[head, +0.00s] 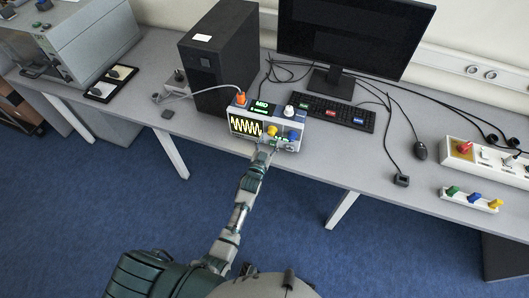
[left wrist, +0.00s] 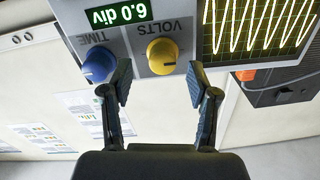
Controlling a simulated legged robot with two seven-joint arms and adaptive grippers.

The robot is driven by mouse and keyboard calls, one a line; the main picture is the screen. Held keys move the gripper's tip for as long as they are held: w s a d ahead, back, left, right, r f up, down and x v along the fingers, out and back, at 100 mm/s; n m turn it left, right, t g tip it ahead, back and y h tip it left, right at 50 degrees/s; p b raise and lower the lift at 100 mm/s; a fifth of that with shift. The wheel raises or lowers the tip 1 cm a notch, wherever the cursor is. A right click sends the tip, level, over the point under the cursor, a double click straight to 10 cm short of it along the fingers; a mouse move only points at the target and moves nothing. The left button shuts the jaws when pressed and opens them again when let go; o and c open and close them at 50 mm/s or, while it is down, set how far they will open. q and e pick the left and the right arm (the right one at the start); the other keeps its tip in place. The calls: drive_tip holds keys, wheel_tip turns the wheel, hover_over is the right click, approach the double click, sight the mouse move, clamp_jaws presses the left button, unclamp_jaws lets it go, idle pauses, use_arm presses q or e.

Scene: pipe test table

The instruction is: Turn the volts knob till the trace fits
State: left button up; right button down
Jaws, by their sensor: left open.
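The oscilloscope (head: 264,127) stands on the table below the black tower, its screen (head: 246,126) showing a yellow wave. In the left wrist view, which is upside down, the yellow VOLTS knob (left wrist: 162,55) sits beside the blue TIME knob (left wrist: 98,64). A green display (left wrist: 117,14) reads 6.0 div. The trace (left wrist: 257,22) is tall and runs to the picture's top edge, where the screen is cut off. My left gripper (left wrist: 160,82) is open, its fingers to either side of the yellow knob and seemingly short of gripping it. My right gripper is not in view.
A black computer tower (head: 222,55) stands behind the oscilloscope. A strip with coloured knobs (head: 470,199) lies at the right. Table front is mostly clear.

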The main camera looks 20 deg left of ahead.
use_arm(q)
drive_tip(key=s, duration=0.8)
drive_tip(key=shift+s, duration=0.3)
drive_tip(key=shift+f, duration=0.1)
drive_tip(key=s+f+g, duration=0.3)
drive_tip(key=s+f, duration=0.2)
drive_tip(key=f, duration=0.5)
drive_tip(key=s+f+g, duration=0.3)
drive_tip(key=s+f, duration=0.2)
drive_tip(key=f, duration=0.4)
drive_tip(key=s+f+g, duration=0.2)
drive_tip(key=s+f, duration=0.4)
drive_tip(key=f, duration=0.4)
drive_tip(key=s+a+f+g, duration=0.2)
drive_tip(key=s+f+g, duration=0.2)
drive_tip(key=s+f, duration=0.4)
drive_tip(key=s+a+f+g, duration=0.2)
drive_tip(key=s+f, duration=0.6)
drive_tip(key=s, duration=1.3)
drive_tip(key=g, duration=0.2)
drive_tip(key=shift+f+g, duration=0.15)
drive_tip(key=shift+g, duration=0.25)
